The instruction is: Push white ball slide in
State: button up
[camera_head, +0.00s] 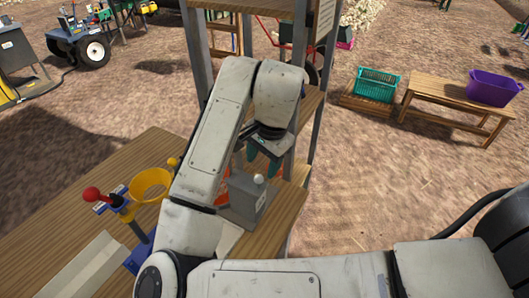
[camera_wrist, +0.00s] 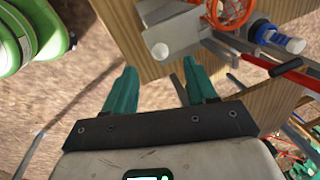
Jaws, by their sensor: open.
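The white ball (camera_head: 258,180) is a small white knob on top of a grey metal box-like slide (camera_head: 247,201) at the right part of the wooden table. In the wrist view the white ball (camera_wrist: 159,51) shows at the near end of the grey slide (camera_wrist: 178,38). My gripper (camera_head: 265,168) is above and just behind the ball in the head view. Its two teal fingers (camera_wrist: 158,82) are apart, with nothing between them, and the ball lies beyond their tips. Whether a finger touches the ball cannot be told; they look apart.
A yellow ring funnel (camera_head: 151,184) and a red-knobbed lever (camera_head: 92,195) stand on the table's left. An orange basket hoop (camera_wrist: 228,14) is beside the slide. Grey posts (camera_head: 306,110) rise behind my gripper. Green and purple baskets (camera_head: 494,88) stand far right.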

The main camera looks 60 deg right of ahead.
aim_at(259, 177)
jog(key=f, duration=0.4)
jog(key=w+f, duration=0.1)
jog(key=f, duration=0.1)
jog(key=shift+w+d+f, duration=0.1)
jog(key=shift+d+f, duration=0.05)
jog(key=shift+f, duration=0.15)
grip_shut()
jog(key=shift+w, duration=2.6)
grip_release()
jog(key=shift+r, duration=0.1)
